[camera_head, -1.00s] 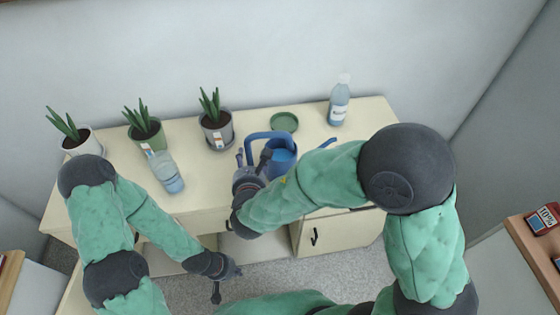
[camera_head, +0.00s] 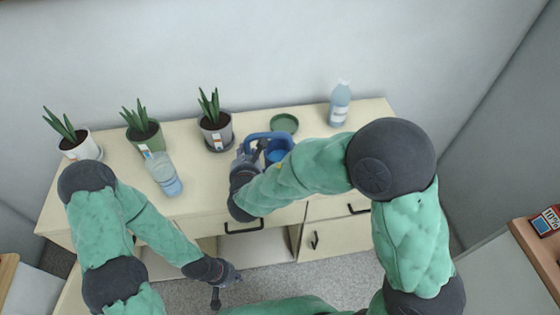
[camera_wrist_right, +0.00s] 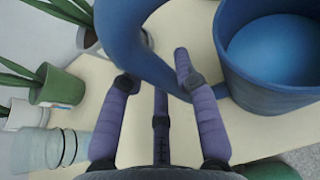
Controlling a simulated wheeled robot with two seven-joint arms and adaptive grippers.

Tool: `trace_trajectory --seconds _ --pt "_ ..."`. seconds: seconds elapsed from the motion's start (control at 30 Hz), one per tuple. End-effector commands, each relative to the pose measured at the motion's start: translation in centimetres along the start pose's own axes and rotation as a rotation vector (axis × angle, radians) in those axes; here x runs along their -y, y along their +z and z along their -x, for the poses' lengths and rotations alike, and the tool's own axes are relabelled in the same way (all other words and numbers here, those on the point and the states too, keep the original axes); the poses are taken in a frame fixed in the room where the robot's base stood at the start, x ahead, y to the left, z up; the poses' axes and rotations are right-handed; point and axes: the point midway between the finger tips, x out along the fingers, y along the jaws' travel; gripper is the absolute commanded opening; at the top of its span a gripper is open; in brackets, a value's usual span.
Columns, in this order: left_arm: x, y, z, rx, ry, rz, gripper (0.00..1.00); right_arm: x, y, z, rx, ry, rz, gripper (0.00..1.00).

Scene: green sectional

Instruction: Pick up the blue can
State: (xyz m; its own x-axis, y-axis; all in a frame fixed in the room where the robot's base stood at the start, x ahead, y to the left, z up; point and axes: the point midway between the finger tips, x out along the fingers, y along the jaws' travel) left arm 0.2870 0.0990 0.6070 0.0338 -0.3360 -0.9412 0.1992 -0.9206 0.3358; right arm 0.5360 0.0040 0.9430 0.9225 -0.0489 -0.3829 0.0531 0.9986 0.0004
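The blue can is a watering can (camera_head: 277,155) with a loop handle, standing on the cream cabinet top (camera_head: 195,180). My right arm covers part of it, and its spout is hidden. In the right wrist view its round body (camera_wrist_right: 225,85) is at the upper right and its thick handle (camera_wrist_right: 130,40) runs down between my spread fingers. My right gripper (camera_head: 250,155) is at the handle's left side; in the wrist view this gripper (camera_wrist_right: 155,72) is open around the handle. My left gripper (camera_head: 222,285) hangs low in front of the cabinet, away from the can; its finger opening is unclear.
Potted plants in white (camera_head: 80,148), green (camera_head: 146,137) and grey (camera_head: 217,135) pots stand along the back left. A clear bluish container (camera_head: 163,175) is in front of them. A green dish (camera_head: 284,123) and a bottle (camera_head: 340,104) stand behind the can. The wall is close behind.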

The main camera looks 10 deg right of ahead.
Motion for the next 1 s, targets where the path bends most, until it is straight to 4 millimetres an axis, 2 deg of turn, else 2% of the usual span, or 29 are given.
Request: trace_trajectory --seconds 0.37,0.57,0.9,1.0 --pt "-0.1 0.0 0.3 0.000 0.000 0.000 0.00 0.0 0.7 0.2 0.005 0.001 0.000 0.00" --pt "-0.6 0.1 1.8 0.000 0.000 0.000 0.00 0.0 3.3 1.3 0.007 0.001 -0.002 0.00" --pt "-1.7 0.2 4.8 0.000 0.000 0.000 0.00 -2.4 7.5 8.6 0.008 0.005 0.000 0.00" --pt "-1.9 0.2 5.4 0.000 0.000 0.000 0.00 -3.4 7.2 10.8 0.005 0.006 0.004 0.00"
